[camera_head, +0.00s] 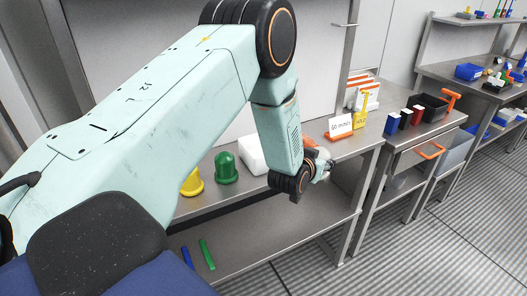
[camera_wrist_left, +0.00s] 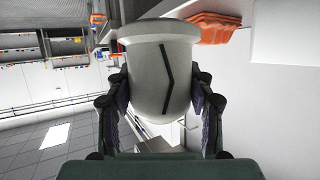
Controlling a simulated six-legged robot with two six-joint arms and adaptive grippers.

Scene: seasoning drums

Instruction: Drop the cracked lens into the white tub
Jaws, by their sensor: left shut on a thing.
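The cracked lens (camera_wrist_left: 160,75) is a pale grey-white dome with a wider rim and a jagged black line down its side. It fills the middle of the left wrist view. My left gripper (camera_head: 323,168) is shut on it, one finger pad on each side; these fingers also show in the left wrist view (camera_wrist_left: 160,105). In the head view the gripper is at the bench's front edge, and the lens is small and hard to make out. A white block-like thing (camera_head: 251,155), perhaps the white tub, stands on the bench left of my forearm, which partly hides it. Its inside cannot be seen.
A green dome (camera_head: 226,168) and a yellow dome (camera_head: 191,183) stand on the bench (camera_head: 360,140) left of the white thing. An orange item (camera_head: 310,143) is behind the gripper. A sign (camera_head: 340,127) and small boxes stand further right. Blue and green sticks lie on the lower shelf.

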